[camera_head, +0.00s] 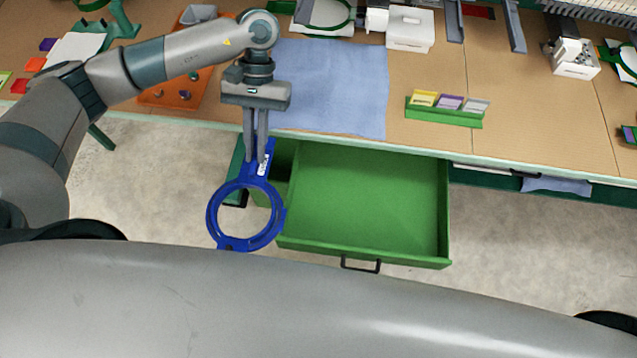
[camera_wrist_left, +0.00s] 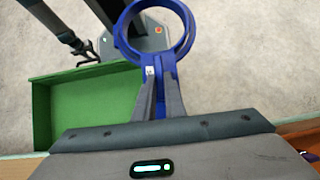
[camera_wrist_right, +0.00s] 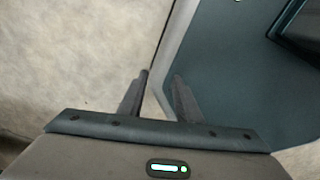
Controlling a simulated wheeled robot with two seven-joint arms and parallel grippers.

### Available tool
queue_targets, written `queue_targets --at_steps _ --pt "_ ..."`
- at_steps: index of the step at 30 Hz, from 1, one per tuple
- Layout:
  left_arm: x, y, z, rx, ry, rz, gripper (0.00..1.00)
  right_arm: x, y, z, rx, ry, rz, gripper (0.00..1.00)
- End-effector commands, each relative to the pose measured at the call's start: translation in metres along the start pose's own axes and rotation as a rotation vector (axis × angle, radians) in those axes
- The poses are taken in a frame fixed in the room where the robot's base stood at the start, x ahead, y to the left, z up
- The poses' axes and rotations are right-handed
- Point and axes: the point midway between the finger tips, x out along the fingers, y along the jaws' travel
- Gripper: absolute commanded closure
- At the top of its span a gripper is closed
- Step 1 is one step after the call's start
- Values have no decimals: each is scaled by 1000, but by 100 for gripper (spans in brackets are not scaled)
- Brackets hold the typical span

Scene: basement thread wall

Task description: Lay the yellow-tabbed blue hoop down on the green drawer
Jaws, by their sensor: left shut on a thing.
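The blue hoop (camera_head: 213,218) hangs from my left gripper (camera_head: 257,168), which is shut on its handle; it also shows in the left wrist view (camera_wrist_left: 187,38). A small white label is on the handle; I cannot make out a yellow tab. The green drawer (camera_head: 368,200) is pulled out from under the bench and looks empty. In the head view the hoop overlaps the drawer's left front corner, with most of its ring left of the drawer. The drawer also shows in the left wrist view (camera_wrist_left: 85,110), left of the hoop. My right gripper (camera_wrist_right: 160,75) is open and empty.
The bench (camera_head: 520,130) runs along above the drawer, with a blue cloth (camera_head: 335,85) on it. A green card holder (camera_head: 445,112) and a white box (camera_head: 410,30) stand on the bench. The drawer's black handle (camera_head: 361,264) faces me.

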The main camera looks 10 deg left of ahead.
Motion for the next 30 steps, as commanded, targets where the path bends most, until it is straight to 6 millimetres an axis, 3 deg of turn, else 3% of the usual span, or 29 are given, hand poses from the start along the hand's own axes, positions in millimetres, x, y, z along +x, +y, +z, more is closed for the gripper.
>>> queue_targets --at_steps 8,16,30 --pt "10 11 -4 -49 -3 37 100 0 1 0 -1 0 1 69" --pt "39 45 -20 -236 -7 165 100 2 -4 -1 -1 1 -4 69" --pt "99 129 -61 -954 -9 658 100 5 -9 -2 0 2 -9 69"
